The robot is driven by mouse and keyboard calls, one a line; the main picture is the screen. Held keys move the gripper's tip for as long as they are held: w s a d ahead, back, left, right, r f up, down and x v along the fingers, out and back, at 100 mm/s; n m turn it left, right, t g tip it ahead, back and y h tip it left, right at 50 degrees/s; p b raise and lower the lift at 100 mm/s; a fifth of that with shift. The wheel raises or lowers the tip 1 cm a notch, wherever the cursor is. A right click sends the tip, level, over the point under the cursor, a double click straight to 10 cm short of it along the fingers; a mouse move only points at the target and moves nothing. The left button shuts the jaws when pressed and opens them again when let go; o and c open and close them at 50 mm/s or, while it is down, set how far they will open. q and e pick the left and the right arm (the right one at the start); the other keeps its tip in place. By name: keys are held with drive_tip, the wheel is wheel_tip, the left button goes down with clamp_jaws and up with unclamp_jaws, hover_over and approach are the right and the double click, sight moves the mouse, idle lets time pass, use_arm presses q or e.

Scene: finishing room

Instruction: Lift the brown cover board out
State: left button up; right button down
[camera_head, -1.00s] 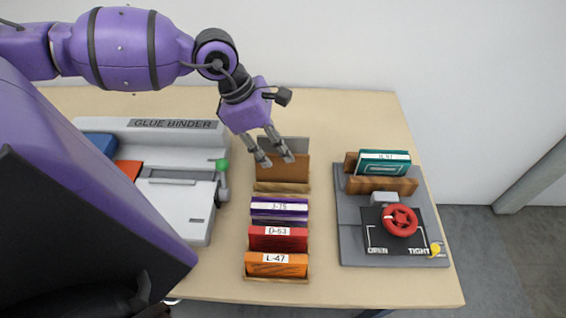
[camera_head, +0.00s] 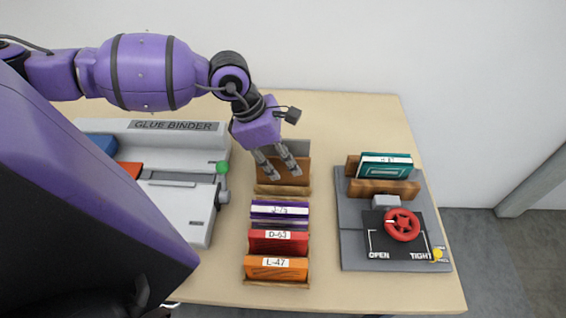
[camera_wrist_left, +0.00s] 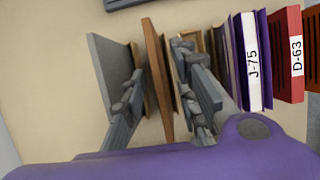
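The brown cover board (camera_head: 304,171) stands upright in the rear of the rack in the middle of the table, in front of a grey board (camera_head: 300,147). In the left wrist view the brown board (camera_wrist_left: 153,62) stands on edge between the two fingers, with the grey board (camera_wrist_left: 104,66) to its left. My left gripper (camera_head: 284,175) is low at the board. Its fingers (camera_wrist_left: 158,80) are apart, one on each side of the board, and a gap shows to each side. My right gripper is not in view.
Bound books J-75 (camera_head: 279,208), D-63 (camera_head: 279,242) and L-47 (camera_head: 276,267) stand in front in the same rack. The glue binder (camera_head: 190,205) is on the left. A grey press (camera_head: 352,235) with a red wheel (camera_head: 402,225) and a teal book (camera_head: 385,168) is on the right.

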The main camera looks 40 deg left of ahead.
use_arm(q)
drive_tip(key=shift+c, duration=0.5)
clamp_jaws()
